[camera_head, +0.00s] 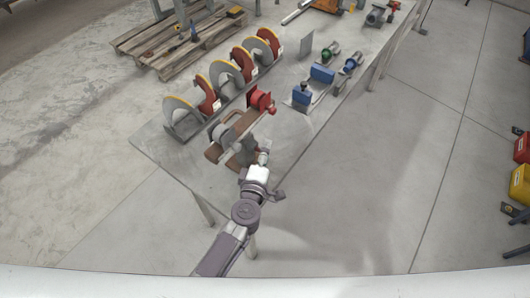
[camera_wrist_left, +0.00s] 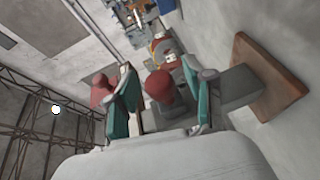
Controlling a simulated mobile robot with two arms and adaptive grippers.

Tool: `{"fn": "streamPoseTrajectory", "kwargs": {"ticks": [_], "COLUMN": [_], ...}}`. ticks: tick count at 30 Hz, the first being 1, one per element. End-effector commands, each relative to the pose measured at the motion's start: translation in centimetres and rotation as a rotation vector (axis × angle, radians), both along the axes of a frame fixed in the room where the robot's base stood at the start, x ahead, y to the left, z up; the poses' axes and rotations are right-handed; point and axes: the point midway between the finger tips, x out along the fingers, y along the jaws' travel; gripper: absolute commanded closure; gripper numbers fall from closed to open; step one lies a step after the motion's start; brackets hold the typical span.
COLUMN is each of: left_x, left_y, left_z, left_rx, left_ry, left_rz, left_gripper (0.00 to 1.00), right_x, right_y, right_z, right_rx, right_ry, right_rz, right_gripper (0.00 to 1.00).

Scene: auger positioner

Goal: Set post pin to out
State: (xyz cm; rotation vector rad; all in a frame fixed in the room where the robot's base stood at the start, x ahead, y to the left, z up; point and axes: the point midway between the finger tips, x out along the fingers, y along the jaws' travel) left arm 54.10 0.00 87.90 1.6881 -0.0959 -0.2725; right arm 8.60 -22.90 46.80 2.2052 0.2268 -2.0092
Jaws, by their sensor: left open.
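My left gripper (camera_head: 261,160) is at the near end of the positioner (camera_head: 238,128) on the workbench. In the left wrist view the gripper (camera_wrist_left: 160,88) is open, with its teal finger pads apart. A round red knob (camera_wrist_left: 159,86) shows between the fingers; I cannot tell whether either pad touches it. Whether this knob is the post pin is unclear. Another red part (camera_wrist_left: 102,90) shows beyond the left finger. A brown plate (camera_wrist_left: 262,78) lies to the right in that view. The far end of the positioner carries a red part (camera_head: 262,100). My right gripper is not in view.
Several discs with yellow rims and red parts (camera_head: 208,96) stand along the left of the bench (camera_head: 290,140). Blue blocks (camera_head: 321,74) sit to the right. A wooden pallet (camera_head: 160,45) lies behind. The bench's near right surface is clear.

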Motion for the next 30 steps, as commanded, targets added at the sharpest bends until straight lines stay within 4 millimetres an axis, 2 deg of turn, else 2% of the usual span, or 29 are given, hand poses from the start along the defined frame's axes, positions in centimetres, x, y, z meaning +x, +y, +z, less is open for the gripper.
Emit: {"fn": "streamPoseTrajectory", "kwargs": {"ticks": [6,15,24,30], "left_x": [0.0,0.0,-0.1,-1.3], "left_y": [0.0,0.0,-0.1,-1.8], "left_z": [0.0,0.0,0.0,0.0], "left_rx": [0.000,0.001,0.001,0.001], "left_ry": [0.000,0.000,0.000,0.001], "left_rz": [0.000,0.000,0.000,-0.001], "left_gripper": [0.49,0.99,1.00,1.00], "right_x": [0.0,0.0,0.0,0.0], "right_y": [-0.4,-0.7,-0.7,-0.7], "right_z": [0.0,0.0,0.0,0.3], "right_rx": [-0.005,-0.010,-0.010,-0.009], "right_ry": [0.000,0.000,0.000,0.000], "right_rz": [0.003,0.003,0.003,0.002], "right_gripper": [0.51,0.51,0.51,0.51]}}
